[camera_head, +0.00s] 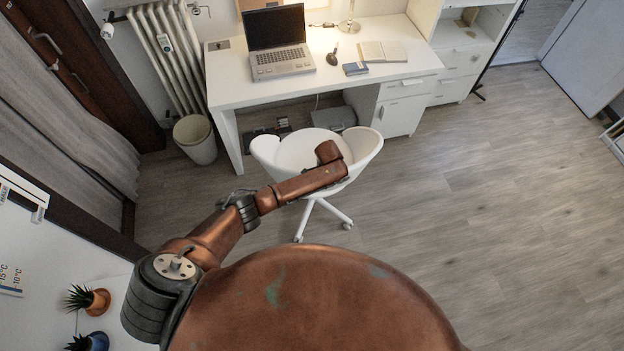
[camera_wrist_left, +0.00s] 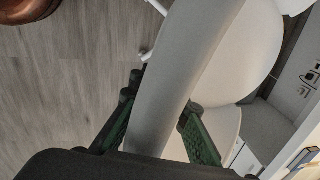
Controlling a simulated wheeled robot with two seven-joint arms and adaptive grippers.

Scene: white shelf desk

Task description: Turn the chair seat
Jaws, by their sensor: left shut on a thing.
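The white swivel chair (camera_head: 290,150) stands in front of the desk, upright on a wheeled base. My left arm reaches across it from the left and hides part of the shell. In the left wrist view the chair's curved shell (camera_wrist_left: 205,60) runs between the two dark green fingers of my left gripper (camera_wrist_left: 163,95). The gripper is shut on this shell edge, one finger on each side. In the head view my wrist hides most of the gripper. My right gripper is in neither view.
The white desk (camera_head: 235,88) is just behind the chair and holds a laptop (camera_head: 280,45), books and a lamp. A waste bin (camera_head: 195,138) stands left of the desk, below a radiator (camera_head: 172,55). Open wooden floor (camera_head: 490,200) lies to the right.

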